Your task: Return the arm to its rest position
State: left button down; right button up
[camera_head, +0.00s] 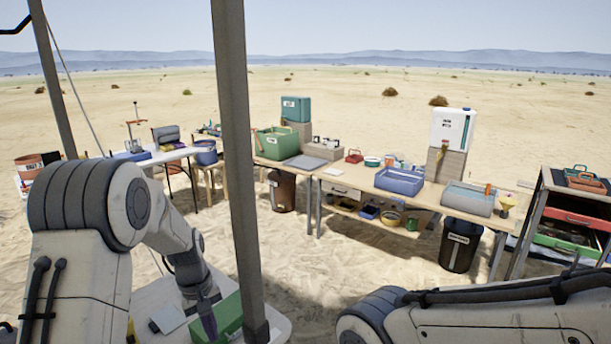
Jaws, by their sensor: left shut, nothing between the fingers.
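My left arm comes in from the left and bends down over a white table (273,322) in the near foreground. My right arm crosses the lower right corner of the view. Its gripper is outside the picture.
A grey post (238,150) stands upright close to my left arm. Beyond open sand, a long wooden table (330,177) holds a blue tray (399,181) and a green bin (276,143). A drawer cabinet (570,215) stands at right.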

pick_arm(q)
jog(key=s+d+r+m+t+y, duration=0.1)
jog(key=s+d+r+m+t, duration=0.2)
jog(key=s, duration=0.4)
jog(key=s+r+m, duration=0.3)
jog(key=s+m, duration=0.1)
jog(key=s, duration=0.2)
jog(key=s+d+r+m+g, duration=0.1)
jog(key=s+d+r+m, duration=0.1)
jog(key=s+d+m, duration=0.2)
jog(key=s+d+r+m+g, duration=0.1)
jog(key=s+d+r+m, duration=0.2)
jog(key=s+d, duration=0.6)
jog(key=shift+s+d+r+m+h, duration=0.3)
jog(key=shift+s+m+h, duration=0.1)
jog(key=shift+s, duration=0.1)
